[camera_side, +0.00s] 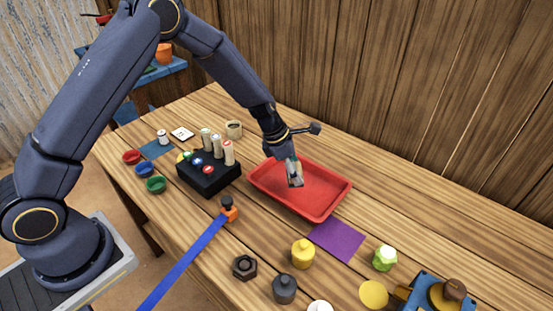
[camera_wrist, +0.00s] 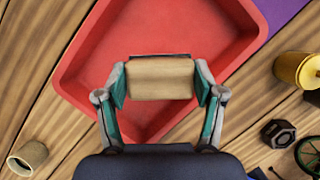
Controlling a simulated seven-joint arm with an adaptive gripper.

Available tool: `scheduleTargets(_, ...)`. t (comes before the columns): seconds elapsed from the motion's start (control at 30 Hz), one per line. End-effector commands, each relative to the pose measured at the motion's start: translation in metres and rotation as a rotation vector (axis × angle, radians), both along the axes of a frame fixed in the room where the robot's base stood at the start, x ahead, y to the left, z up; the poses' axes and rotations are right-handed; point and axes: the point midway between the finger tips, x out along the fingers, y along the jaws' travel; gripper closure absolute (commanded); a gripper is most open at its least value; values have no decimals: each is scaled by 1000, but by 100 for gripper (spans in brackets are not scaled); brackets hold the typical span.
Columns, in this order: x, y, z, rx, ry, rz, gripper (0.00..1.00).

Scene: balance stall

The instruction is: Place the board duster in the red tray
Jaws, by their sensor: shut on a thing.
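The board duster (camera_wrist: 160,79), a pale wooden block with a dark strip along its far edge, sits between my fingers in the wrist view. My gripper (camera_side: 294,174) is shut on it, one finger at each end; the wrist view shows the gripper (camera_wrist: 160,84) too. The red tray (camera_side: 327,208) lies on the table under my gripper in the side view. The tray (camera_wrist: 82,55) also fills much of the wrist view behind the duster. The duster appears above the tray floor; whether it touches the floor is not clear.
A black block (camera_side: 208,178) with upright pegs stands left of the tray. A purple sheet (camera_side: 337,240) lies at its front right. A yellow weight (camera_side: 303,254) and a dark hex nut (camera_side: 245,267) stand nearer. A beige cup (camera_side: 233,129) stands behind the pegs.

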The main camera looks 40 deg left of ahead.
Motion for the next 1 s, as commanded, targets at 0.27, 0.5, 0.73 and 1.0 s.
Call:
scheduleTargets(0.27, 19, -3, -25, 0, 1, 1, 67)
scheduleTargets(0.5, 19, -3, -52, -1, 0, 1, 67)
scheduleTargets(0.73, 19, -3, -53, 0, -1, 1, 67)
scheduleTargets(1.0, 19, -3, -56, -1, 0, 1, 19)
